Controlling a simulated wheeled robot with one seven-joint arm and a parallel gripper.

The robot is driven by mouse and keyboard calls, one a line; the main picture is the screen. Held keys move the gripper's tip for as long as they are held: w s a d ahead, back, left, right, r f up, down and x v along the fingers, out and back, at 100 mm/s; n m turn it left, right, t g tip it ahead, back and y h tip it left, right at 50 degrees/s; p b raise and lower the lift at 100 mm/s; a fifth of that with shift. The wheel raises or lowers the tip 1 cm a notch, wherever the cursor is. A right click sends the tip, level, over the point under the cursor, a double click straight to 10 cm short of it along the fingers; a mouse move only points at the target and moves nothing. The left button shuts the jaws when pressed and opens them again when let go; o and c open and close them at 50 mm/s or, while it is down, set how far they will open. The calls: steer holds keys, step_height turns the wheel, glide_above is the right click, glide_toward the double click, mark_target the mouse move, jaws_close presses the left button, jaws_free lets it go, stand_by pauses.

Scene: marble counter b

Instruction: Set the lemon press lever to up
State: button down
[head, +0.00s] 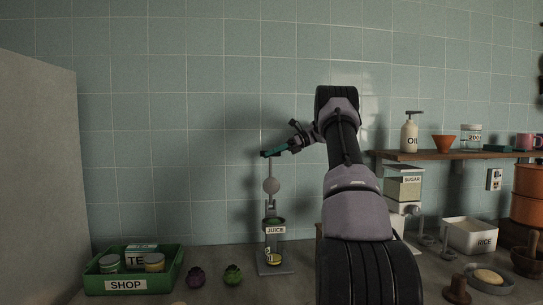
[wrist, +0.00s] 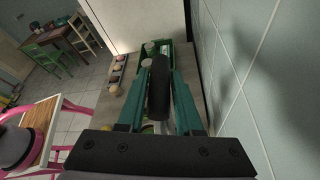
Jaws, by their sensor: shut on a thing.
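The lemon press stands on the counter left of my arm in the head view, with a grey base (head: 276,270) and a glass labelled JUICE (head: 275,231) in it. The handle's top is partly hidden by the fingers in the head view.
A green SHOP crate (head: 134,284) with tins stands left of the press, beside a purple fruit (head: 196,276) and a green fruit (head: 232,275). A tiled wall is close behind.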

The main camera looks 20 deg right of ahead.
steer(key=shift+w+d, duration=0.15)
steer(key=shift+w, duration=0.2)
steer(key=c, duration=0.9)
jaws_free()
steer(key=o, duration=0.3)
steer(key=shift+w, duration=0.2)
steer(key=shift+d, duration=0.15)
steer(key=v, duration=1)
steer(key=shift+d+r, duration=0.1)
steer(key=shift+d, duration=0.15)
